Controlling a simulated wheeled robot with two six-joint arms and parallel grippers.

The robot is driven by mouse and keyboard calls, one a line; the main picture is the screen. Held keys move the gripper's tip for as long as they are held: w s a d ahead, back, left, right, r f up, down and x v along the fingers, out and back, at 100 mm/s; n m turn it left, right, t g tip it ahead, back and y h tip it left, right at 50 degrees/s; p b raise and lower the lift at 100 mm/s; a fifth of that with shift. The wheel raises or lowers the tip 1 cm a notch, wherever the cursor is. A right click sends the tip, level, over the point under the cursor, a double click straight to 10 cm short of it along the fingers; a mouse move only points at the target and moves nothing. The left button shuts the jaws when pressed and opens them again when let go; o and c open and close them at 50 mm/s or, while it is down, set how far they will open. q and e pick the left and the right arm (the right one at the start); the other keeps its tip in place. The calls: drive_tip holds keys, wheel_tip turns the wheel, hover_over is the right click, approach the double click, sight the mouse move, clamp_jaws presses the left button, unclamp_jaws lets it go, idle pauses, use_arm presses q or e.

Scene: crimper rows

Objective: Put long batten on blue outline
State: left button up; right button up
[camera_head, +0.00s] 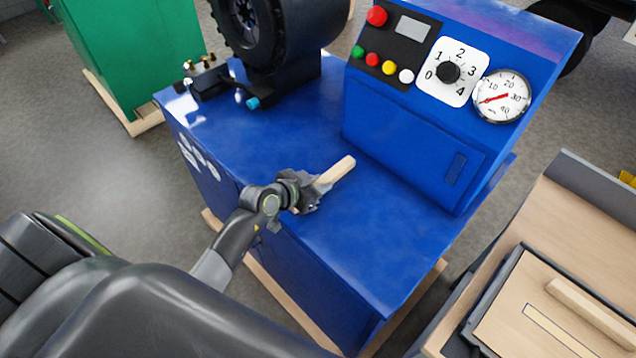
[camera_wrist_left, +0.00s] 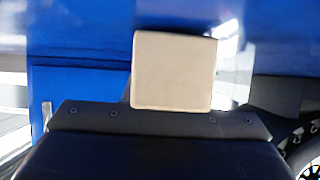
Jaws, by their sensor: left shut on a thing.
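My left gripper (camera_head: 308,190) is shut on a pale wooden batten (camera_head: 336,174) over the blue machine's flat top. The batten sticks out of the jaws toward the control panel; its other end is hidden by the gripper. In the left wrist view the batten (camera_wrist_left: 173,70) shows as a beige block above the dark gripper body. Another pale batten (camera_head: 592,315) lies on a wooden board at the lower right. Beside it is a thin rectangular outline (camera_head: 560,332), cut off by the picture's edge; its colour is hard to tell. My right gripper is not in view.
The blue machine (camera_head: 290,135) carries a sloped control panel (camera_head: 400,85) with buttons, dial and gauge, and a black crimping head (camera_head: 262,35). The dark-edged board (camera_head: 530,285) sits on a wooden bench (camera_head: 575,225) at right. A green cabinet (camera_head: 135,50) stands at back left.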

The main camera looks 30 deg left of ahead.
use_arm(q)
drive_tip(key=o, duration=1)
drive_tip(key=shift+f, duration=0.1)
